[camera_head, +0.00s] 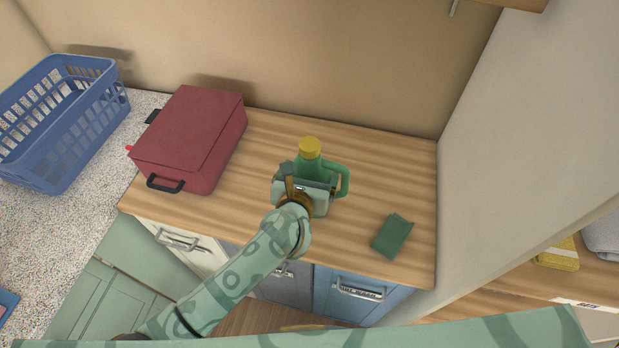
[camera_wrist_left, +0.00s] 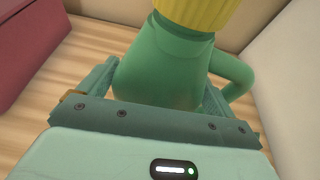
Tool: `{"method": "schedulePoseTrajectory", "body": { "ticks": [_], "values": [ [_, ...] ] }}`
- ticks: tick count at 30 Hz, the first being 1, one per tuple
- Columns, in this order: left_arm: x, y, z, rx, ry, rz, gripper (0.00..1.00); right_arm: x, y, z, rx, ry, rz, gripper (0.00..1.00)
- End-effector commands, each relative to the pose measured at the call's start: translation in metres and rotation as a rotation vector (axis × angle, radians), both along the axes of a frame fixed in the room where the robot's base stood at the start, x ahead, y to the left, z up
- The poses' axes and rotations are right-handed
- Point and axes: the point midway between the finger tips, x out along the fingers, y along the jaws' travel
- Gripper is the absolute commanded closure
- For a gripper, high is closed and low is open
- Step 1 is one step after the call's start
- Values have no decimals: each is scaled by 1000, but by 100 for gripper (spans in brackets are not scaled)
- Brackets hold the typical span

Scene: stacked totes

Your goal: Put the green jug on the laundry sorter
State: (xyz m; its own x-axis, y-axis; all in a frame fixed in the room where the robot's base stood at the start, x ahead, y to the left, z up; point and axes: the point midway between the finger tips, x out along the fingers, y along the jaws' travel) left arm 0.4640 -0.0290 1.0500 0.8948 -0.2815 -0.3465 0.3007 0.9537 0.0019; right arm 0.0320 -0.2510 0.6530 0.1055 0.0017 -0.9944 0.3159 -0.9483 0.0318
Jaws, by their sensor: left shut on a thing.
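The green jug (camera_head: 312,170) has a yellow cap and a side handle, and stands upright over the wooden top in the head view. My left gripper (camera_head: 306,180) is shut on the jug's body. In the left wrist view the jug (camera_wrist_left: 165,65) sits between the two fingers, its handle to the right. The jug's base is hidden by the gripper, so I cannot tell whether it touches the top. The wooden-topped unit with cream, grey and blue fronts looks like the laundry sorter (camera_head: 260,150). My right gripper is out of view.
A dark red case (camera_head: 192,140) stands left on the wooden top. A green folded cloth or sponge (camera_head: 393,236) lies to the right. A blue laundry basket (camera_head: 60,120) is on the speckled counter. A wall (camera_head: 520,150) bounds the right side. Bare wood surrounds the jug.

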Motion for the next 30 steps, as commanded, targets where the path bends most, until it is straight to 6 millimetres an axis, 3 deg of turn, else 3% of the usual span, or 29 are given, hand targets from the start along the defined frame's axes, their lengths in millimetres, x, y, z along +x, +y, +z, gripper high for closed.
{"method": "schedulePoseTrajectory", "body": {
  "ticks": [10, 11, 12, 21, 30],
  "values": [
    [1, -1, 1, -3, -7, -2, 62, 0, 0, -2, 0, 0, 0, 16],
    [0, 0, -2, -1, -2, 0, 6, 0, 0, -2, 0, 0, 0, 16],
    [0, 0, -1, -1, -2, 0, 0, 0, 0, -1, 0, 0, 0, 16],
    [-3, 1, 3, -1, -2, -1, 0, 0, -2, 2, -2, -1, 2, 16],
    [-61, 19, 25, -2, 0, -2, 0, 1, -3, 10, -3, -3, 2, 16]
  ]
}}
